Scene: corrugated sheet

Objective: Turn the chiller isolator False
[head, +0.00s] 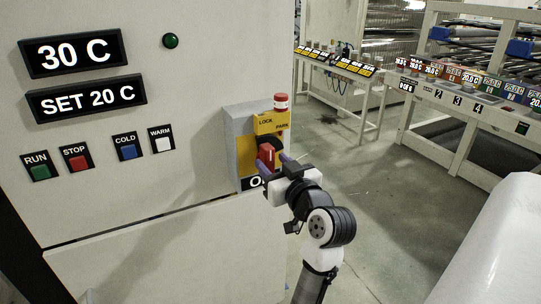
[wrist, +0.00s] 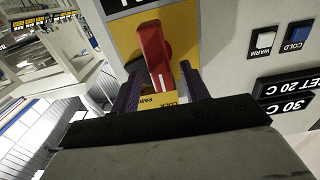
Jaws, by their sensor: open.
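The isolator is a grey box (head: 243,150) on the white panel, with a yellow plate (head: 268,124) marked LOCK and PARK. Its red handle (head: 266,154) also shows in the wrist view (wrist: 153,50), standing roughly lengthwise between the fingers and slightly tilted. My gripper (head: 273,164) is open, with one purple finger on each side of the handle; the wrist view shows gaps beside it at the fingertips (wrist: 160,68). A black label (head: 253,183) below the handle starts with O; the rest is hidden behind my gripper.
A red-topped cylinder (head: 281,102) stands above the yellow plate. RUN (head: 39,172), STOP (head: 76,162), COLD (head: 128,152) and WARM (head: 163,144) buttons lie left. Displays read 30 C (head: 73,53) and SET 20 C (head: 87,98). A green lamp (head: 170,41) is above.

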